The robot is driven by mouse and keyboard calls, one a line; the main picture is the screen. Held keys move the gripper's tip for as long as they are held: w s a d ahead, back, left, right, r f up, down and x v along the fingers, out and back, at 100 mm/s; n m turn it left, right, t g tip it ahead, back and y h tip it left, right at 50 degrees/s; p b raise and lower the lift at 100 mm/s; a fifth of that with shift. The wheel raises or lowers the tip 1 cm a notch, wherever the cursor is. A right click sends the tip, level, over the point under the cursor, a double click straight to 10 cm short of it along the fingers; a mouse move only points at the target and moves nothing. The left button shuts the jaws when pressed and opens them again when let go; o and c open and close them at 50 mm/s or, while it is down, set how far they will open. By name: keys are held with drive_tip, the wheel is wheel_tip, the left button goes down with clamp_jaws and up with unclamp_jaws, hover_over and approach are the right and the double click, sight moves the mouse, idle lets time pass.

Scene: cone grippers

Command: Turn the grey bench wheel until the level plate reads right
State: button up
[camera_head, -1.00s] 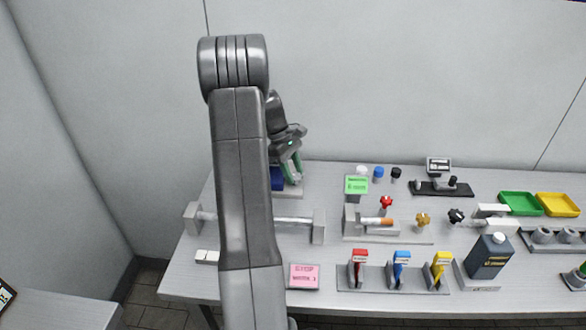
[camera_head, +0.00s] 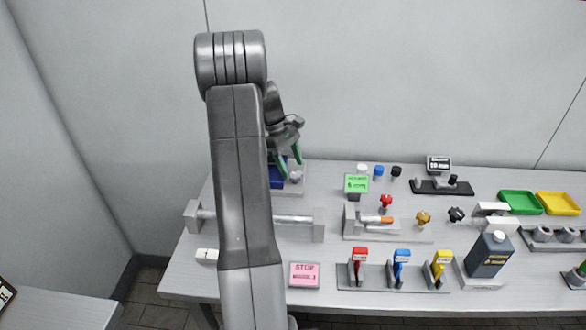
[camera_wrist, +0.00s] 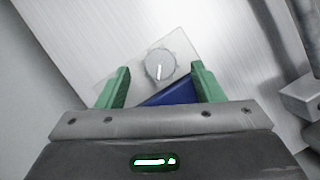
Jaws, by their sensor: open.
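The grey bench wheel (camera_wrist: 160,64) is a round knob with a white mark on its face, on a pale plate beside a blue block (camera_wrist: 172,95). It also shows in the head view (camera_head: 296,177), near the back left of the bench. My gripper (camera_wrist: 160,68) is open, its green fingers on either side of the wheel in the wrist view, with visible gaps. In the head view my gripper (camera_head: 288,162) hangs just above and left of the wheel. A green plate (camera_head: 356,184) with small text stands to the right; I cannot read it surely, nor tell whether it is the level plate.
A bar between two grey blocks (camera_head: 319,225) lies in front of the wheel. A pink card (camera_head: 304,275) stands at the front edge. Red, blue and yellow levers (camera_head: 402,262) and a dark bottle (camera_head: 489,255) are to the right. My arm hides part of the bench.

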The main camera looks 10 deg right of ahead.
drive_tip(key=v, duration=1.1)
drive_tip(key=shift+r, duration=0.35)
drive_tip(key=shift+a, duration=0.1)
drive_tip(key=x, duration=1.4)
drive_tip(key=shift+w+r, duration=0.1)
